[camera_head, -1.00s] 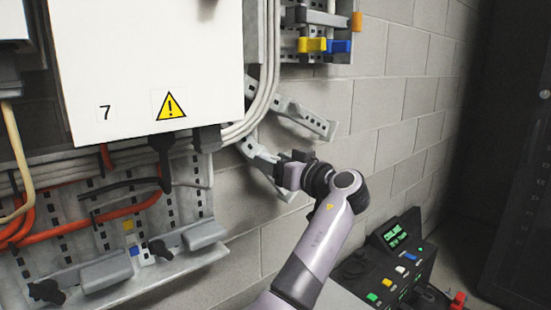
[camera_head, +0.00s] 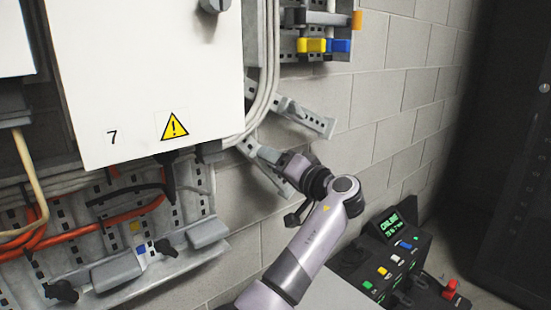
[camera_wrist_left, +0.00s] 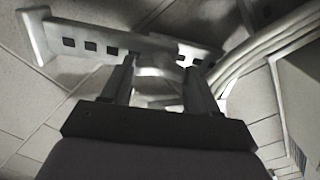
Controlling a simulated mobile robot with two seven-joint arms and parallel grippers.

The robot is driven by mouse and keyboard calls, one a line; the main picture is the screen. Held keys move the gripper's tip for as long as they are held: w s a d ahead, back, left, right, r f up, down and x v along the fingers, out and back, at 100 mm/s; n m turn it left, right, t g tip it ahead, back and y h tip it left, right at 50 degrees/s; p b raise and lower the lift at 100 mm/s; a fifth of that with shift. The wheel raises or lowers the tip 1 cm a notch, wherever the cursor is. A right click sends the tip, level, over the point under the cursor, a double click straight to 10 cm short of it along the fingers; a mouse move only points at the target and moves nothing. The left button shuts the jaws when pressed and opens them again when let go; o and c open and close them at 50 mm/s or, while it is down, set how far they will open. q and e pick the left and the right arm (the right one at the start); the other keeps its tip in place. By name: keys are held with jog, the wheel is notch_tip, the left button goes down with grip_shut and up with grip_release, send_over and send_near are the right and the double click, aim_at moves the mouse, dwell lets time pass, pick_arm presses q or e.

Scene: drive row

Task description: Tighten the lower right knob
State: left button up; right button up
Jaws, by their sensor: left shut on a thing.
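A black winged knob (camera_head: 165,247) sits on the slotted grey panel at lower left in the head view, the right one of two. The other black knob (camera_head: 62,291) is lower and further left. A round grey knob (camera_head: 213,4) is on the cabinet door at the top edge. My left gripper (camera_head: 268,157) is well right of the panel knobs, at a grey slotted metal bracket (camera_head: 305,118) under the cabinet's right corner. The wrist view shows its two fingers (camera_wrist_left: 157,75) at the bracket (camera_wrist_left: 100,46), shut on part of it. My right gripper is out of view.
The white cabinet (camera_head: 150,70) overhangs the panel. Orange cables (camera_head: 85,229) and pale conduits (camera_head: 266,70) run beside it. Yellow and blue connectors (camera_head: 312,45) are at upper right. A black console (camera_head: 385,258) with lit buttons stands at lower right.

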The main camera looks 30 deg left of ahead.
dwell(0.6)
pick_arm(q)
jog(key=o, duration=1.1)
jog(key=shift+c, duration=0.2)
jog(key=b+v, duration=0.1)
jog(key=v, duration=0.6)
jog(key=shift+d, duration=0.1)
